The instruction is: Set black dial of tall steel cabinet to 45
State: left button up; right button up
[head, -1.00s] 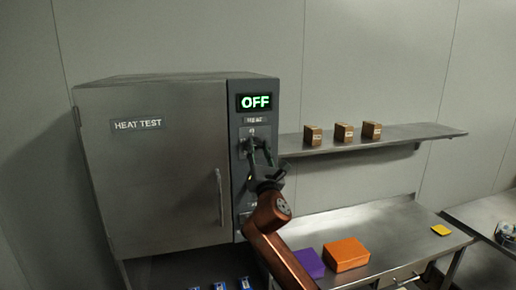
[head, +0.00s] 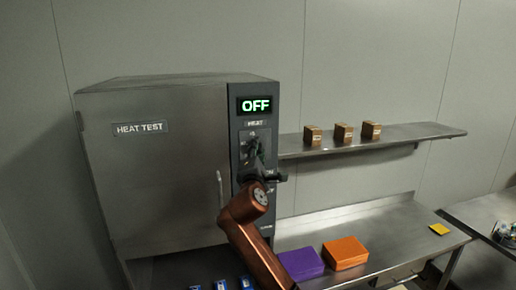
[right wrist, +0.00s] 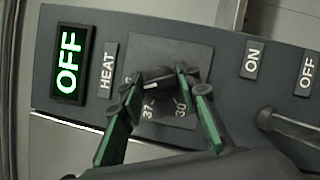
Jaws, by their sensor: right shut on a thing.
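The tall steel cabinet (head: 165,185) stands at the left, its door shut. The black dial (right wrist: 157,84) sits on its dark control panel under the HEAT label. My right gripper (right wrist: 158,79) is shut on the dial, one green-lined finger on each side. In the head view, my right gripper (head: 254,154) hides most of the dial. The marks 37 and 30 show beside the dial in the wrist view; another mark is partly hidden. I cannot read the dial's pointer surely. The display (head: 257,104) reads OFF in green. My left gripper is out of view.
A lever (right wrist: 285,124) by the ON and OFF labels is near my right gripper. A door handle (head: 220,188) stands left of my arm. A wall shelf (head: 400,137) with boxes and a steel table (head: 392,225) are at the right.

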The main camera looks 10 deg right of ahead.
jog(key=shift+m+g+p, duration=0.3)
jog(key=shift+m+p, duration=0.05)
jog(key=shift+m, duration=0.75)
jog(key=o, duration=1.2)
jog(key=shift+c, duration=0.2)
jog(key=shift+s, duration=0.1)
jog(key=v, duration=1.1)
jog(key=shift+s+a, duration=0.15)
jog(key=shift+s, duration=0.2)
